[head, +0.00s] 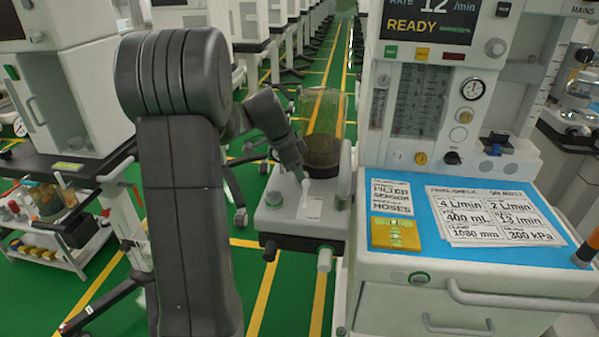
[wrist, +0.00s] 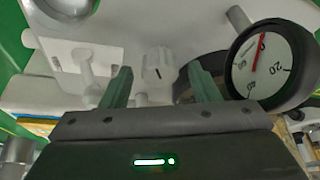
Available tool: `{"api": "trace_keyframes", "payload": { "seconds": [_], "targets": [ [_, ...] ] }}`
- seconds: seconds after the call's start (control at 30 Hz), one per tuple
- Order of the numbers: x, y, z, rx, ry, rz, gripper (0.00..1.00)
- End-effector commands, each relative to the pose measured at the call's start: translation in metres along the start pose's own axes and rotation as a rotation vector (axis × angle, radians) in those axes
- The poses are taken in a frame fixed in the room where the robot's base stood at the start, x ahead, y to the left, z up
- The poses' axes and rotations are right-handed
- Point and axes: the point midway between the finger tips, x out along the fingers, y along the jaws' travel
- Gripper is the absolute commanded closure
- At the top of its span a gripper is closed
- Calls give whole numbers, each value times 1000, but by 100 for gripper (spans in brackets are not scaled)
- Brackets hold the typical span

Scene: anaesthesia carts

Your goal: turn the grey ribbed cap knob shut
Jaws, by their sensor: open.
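A pale grey ribbed knob (wrist: 158,66) with a dark pointer line shows in the wrist view. It appears between the two fingers of my gripper (wrist: 161,72). The fingers are open, one on each side, with visible gaps to the knob, and nothing is held. How far the fingertips are from the knob in depth, I cannot tell. In the head view my arm reaches down to the pale absorber block (head: 275,215) beside the cart.
A round gauge (wrist: 272,66) with a red needle stands close to the right finger.

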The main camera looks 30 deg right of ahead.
Motion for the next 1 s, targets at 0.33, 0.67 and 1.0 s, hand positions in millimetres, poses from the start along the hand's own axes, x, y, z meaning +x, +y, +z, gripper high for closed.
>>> {"api": "trace_keyframes", "payload": {
  "seconds": [0.33,0.67,1.0],
  "targets": [
    [-56,-1,-1,0,1,-6,44],
    [-122,-1,0,-1,0,-4,44],
    [-138,0,0,0,-1,-1,44]
  ]
}}
